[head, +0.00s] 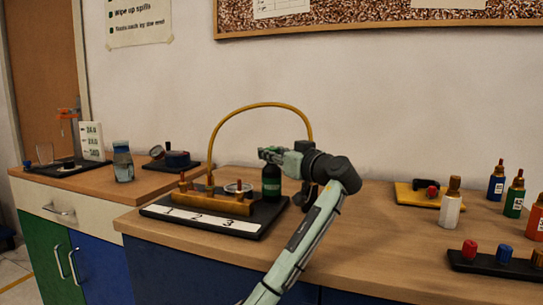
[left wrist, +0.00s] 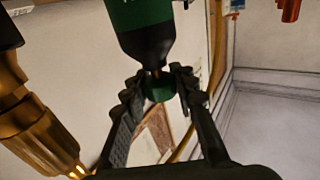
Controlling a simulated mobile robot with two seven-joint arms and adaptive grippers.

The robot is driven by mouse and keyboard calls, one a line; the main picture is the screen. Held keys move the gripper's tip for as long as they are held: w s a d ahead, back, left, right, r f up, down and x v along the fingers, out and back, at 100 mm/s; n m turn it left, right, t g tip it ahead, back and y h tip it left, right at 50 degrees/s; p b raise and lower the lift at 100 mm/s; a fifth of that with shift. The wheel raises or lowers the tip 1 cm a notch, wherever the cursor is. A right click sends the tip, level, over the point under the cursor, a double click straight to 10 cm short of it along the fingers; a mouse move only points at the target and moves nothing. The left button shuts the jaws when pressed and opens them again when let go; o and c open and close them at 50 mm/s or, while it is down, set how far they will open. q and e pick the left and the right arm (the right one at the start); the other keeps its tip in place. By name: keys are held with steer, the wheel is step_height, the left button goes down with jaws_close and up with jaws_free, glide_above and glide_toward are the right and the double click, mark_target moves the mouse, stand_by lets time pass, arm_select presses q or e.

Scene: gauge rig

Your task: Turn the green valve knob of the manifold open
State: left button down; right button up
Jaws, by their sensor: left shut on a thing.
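The brass manifold (head: 215,203) stands on a black base with a white strip numbered 1, 2 and 3. A dark bottle with a green band (head: 271,183) stands at its right end. In the left wrist view this green and black bottle (left wrist: 145,40) ends in a short neck with a green knob (left wrist: 159,90). My left gripper (head: 268,154) is above the bottle, and its fingertips (left wrist: 160,85) are shut on the green knob from both sides. In the head view the gripper hides the knob. My right gripper is in neither view.
A yellow hose (head: 258,104) arches over the manifold and down behind my left gripper. A yellow tray (head: 407,200), a white bottle (head: 450,207) and several coloured bottles stand to the right. A black rack (head: 485,264) with knobs is at the front right. The counter's middle is clear.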

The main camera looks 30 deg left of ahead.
arm_select(q)
steer(key=c, duration=1.2)
jaws_free()
steer(key=shift+o, duration=0.2)
steer(key=v, duration=1.2)
